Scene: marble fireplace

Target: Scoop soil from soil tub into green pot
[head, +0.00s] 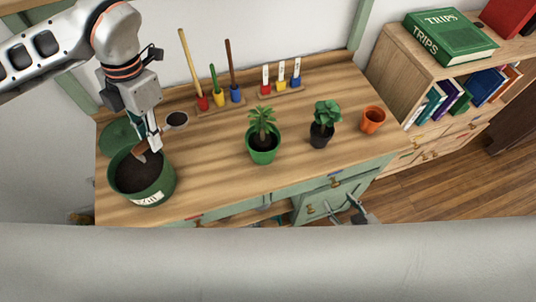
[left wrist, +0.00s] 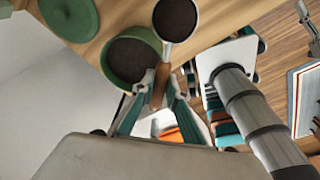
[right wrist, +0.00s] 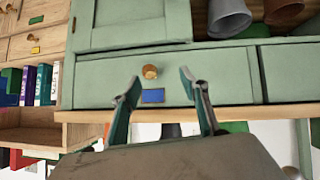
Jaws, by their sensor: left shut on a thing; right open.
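My left gripper (head: 150,146) is shut on the wooden handle of a scoop (left wrist: 158,88), over the soil tub's rim. The scoop's round bowl (head: 177,120) shows dark soil inside and lies to the right of the tub's far side. The green soil tub (head: 160,186) stands at the table's front left, with dark soil in it. The green pot (head: 263,157) holds a leafy plant and stands mid-table, right of the scoop. My right gripper (head: 350,207) is open and empty in front of the table; the right wrist view shows its spread fingers (right wrist: 160,82) before a green drawer.
A green lid (head: 119,136) lies behind the tub. Tools with coloured ends (head: 218,97) and small labelled items (head: 281,87) stand along the back. A black pot with a plant (head: 321,138) and an orange pot (head: 372,120) stand right. Bare tabletop lies between tub and green pot.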

